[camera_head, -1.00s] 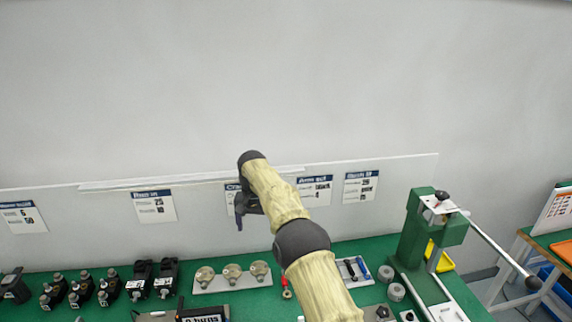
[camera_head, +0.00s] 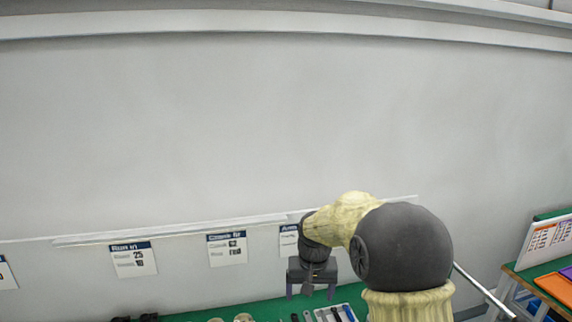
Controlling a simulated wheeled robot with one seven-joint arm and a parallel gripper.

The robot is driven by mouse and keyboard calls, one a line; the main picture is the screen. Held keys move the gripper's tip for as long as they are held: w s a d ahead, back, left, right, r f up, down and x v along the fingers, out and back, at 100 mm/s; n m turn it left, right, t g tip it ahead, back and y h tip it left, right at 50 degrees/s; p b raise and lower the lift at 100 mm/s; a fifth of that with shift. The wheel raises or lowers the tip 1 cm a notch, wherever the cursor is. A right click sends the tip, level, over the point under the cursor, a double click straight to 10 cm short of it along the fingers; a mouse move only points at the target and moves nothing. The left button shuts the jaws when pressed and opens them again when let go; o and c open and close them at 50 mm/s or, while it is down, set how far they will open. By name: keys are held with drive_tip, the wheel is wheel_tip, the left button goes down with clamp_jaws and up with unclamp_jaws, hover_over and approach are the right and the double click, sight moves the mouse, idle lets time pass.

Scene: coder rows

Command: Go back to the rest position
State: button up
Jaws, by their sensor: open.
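My gripper (camera_head: 311,289) is in the lower middle of the head view, at the end of my bent yellow and black arm. It points down above the green bench. Its two fingers are apart with nothing seen between them. My arm's large dark joint fills the lower right and hides part of the bench and wall panel.
The green bench top (camera_head: 185,316) shows only along the bottom edge, with several tools (camera_head: 336,315) below my gripper. A white panel with labels (camera_head: 133,261) stands behind it. A side table with an orange tray (camera_head: 555,288) is at the right. The wall above is clear.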

drive_tip(key=s+d+f, duration=0.1)
drive_tip(key=s+d, duration=0.3)
drive_tip(key=s, duration=0.6)
drive_tip(key=s+d+f+t, duration=0.1)
drive_tip(key=s+d, duration=0.4)
drive_tip(key=s, duration=0.6)
drive_tip(key=shift+s+d+p, duration=0.2)
drive_tip(key=shift+p, duration=0.2)
